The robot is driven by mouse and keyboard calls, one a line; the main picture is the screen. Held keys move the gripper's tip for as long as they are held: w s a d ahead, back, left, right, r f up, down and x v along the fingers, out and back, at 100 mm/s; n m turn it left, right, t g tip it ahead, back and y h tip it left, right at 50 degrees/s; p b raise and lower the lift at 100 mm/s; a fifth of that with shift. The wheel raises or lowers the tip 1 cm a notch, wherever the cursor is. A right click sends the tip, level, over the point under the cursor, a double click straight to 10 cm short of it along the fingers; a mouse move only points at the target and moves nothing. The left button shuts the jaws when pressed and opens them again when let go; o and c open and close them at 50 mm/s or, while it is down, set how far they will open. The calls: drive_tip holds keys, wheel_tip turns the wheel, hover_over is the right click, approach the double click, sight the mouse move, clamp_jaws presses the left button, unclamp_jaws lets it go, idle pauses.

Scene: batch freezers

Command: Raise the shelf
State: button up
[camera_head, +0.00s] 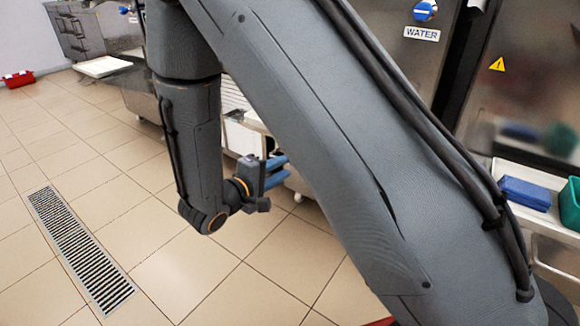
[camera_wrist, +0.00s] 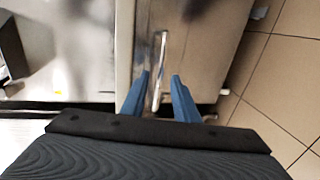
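My gripper (camera_head: 279,170) is low in front of the steel machine, at the middle of the head view. Its two blue fingers are apart in the wrist view (camera_wrist: 161,77). A narrow bright metal bar (camera_wrist: 161,50) runs lengthwise between the fingertips there, with no clear contact on either finger. I cannot tell whether this bar belongs to the shelf. In the head view a pale ledge (camera_head: 247,132), possibly the shelf, juts from the machine just above my gripper. My arm hides much of the machine front.
A floor drain grate (camera_head: 80,249) lies at the left on open tiled floor. A red box (camera_head: 18,79) is far left. A white tray-like ledge (camera_head: 103,66) juts out at the back left. A blue container (camera_head: 525,193) and a green one (camera_head: 570,203) are at the right.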

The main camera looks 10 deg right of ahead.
drive_tip(key=shift+b+x, duration=0.3)
drive_tip(key=shift+x, duration=1.6)
clamp_jaws()
